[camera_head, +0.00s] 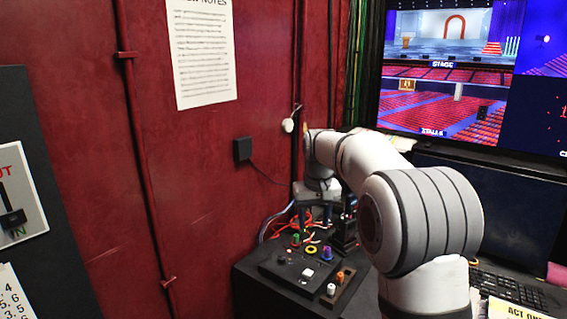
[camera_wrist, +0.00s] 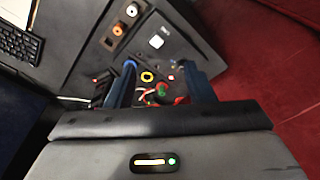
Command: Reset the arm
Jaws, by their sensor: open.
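My gripper (camera_wrist: 159,68) is open and empty. Its two dark fingers reach over the control panel in the wrist view, with a gap between them. In the head view my gripper (camera_head: 322,205) hangs at the end of my white arm, above the back of the panel. The yellow ring lies between my fingers in the wrist view (camera_wrist: 147,76). My arm hides part of the desk.
A brown plate with an orange and a white knob (camera_head: 331,289) sits at the panel's right. Loose wires (camera_head: 278,219) lie behind. A red wall (camera_head: 200,190) borders the left. A monitor (camera_head: 440,75) and a keyboard (camera_head: 515,289) are at the right.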

